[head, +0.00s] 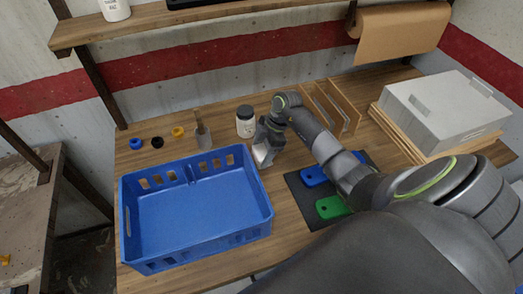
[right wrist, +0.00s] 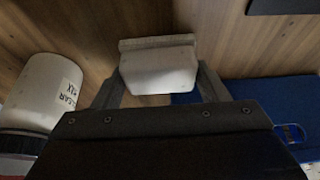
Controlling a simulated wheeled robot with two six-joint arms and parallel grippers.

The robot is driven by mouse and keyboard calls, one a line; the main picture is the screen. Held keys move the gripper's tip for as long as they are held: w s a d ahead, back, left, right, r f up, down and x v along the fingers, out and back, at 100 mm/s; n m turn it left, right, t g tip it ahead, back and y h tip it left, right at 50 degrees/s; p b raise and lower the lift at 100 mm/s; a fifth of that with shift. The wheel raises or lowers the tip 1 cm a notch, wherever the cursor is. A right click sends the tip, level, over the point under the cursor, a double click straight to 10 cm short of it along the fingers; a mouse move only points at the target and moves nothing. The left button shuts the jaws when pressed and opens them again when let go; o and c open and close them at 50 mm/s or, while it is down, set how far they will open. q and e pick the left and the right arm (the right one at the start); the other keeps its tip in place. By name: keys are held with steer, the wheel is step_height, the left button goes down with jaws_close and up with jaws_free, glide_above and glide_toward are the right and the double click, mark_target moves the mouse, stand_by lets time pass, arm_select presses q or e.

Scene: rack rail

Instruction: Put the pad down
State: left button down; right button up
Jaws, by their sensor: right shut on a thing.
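My right gripper (head: 265,142) is shut on the pad (head: 262,154), a pale block with a grey plate along one edge. In the right wrist view the pad (right wrist: 158,68) sits between the two fingers of the gripper (right wrist: 158,84), over bare wood. In the head view the pad is just right of the blue crate's back right corner and in front of the white jar. I cannot tell whether it touches the table. My left gripper is not in view.
The blue crate (head: 133,222) is empty. The white jar (head: 245,122) with a dark lid stands close behind the gripper. A dark mat (head: 301,194) holds blue and green pieces. A wooden rack (head: 336,105) and a grey box (head: 445,110) stand to the right. Small rings and a scraper are behind the crate.

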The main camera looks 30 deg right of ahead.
steer(key=o, duration=1)
steer(key=shift+c, duration=0.2)
steer(key=shift+d+r, duration=0.1)
steer(key=shift+r, duration=0.1)
steer(key=b+v, duration=0.2)
steer(key=v, duration=0.9)
steer(key=shift+r+b, duration=0.3)
steer(key=shift+r, duration=0.05)
steer(key=shift+s+d+f, duration=0.1)
steer(key=shift+s+d, duration=0.05)
steer(key=shift+s, duration=0.05)
